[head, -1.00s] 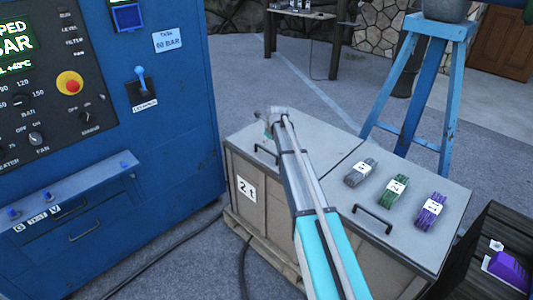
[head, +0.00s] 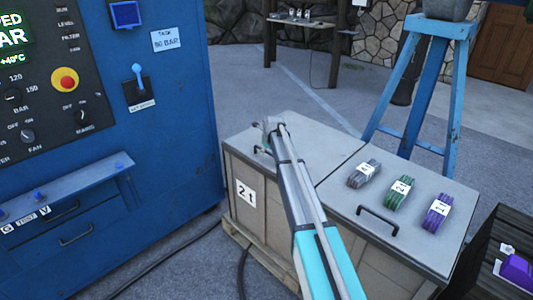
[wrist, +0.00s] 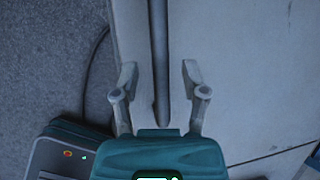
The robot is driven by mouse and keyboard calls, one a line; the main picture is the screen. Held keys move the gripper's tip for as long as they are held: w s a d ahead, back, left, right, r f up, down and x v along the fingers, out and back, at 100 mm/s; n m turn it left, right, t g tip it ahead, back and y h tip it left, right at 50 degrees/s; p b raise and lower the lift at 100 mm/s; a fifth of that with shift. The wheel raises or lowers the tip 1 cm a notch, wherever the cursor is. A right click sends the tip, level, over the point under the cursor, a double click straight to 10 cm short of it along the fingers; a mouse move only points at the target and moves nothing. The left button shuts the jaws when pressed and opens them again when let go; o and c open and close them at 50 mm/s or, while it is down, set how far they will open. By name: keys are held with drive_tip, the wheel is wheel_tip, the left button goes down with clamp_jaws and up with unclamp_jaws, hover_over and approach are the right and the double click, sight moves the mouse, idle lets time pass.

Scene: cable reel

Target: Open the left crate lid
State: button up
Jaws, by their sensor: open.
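The left crate lid (head: 312,143) is a pale grey panel lying flat and shut on the wooden crate marked "2t" (head: 236,192). Its dark handle (head: 262,151) is near the lid's left end, partly hidden by my gripper (head: 268,126). In the wrist view my gripper (wrist: 158,78) is open, with a finger on each side of a long grey bar, which looks like the handle (wrist: 159,55). The pale lid (wrist: 235,60) lies beneath. I cannot tell whether the fingers touch the bar.
The right lid (head: 335,187) carries grey, green and purple cable bundles (head: 400,194) and a black handle (head: 378,220). A blue control cabinet (head: 180,120) stands close on the left. A blue stand (head: 425,90) is behind the crate. A dark crate (head: 500,240) is at the right.

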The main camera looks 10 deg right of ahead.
idle(0.3)
clamp_jaws()
idle(0.4)
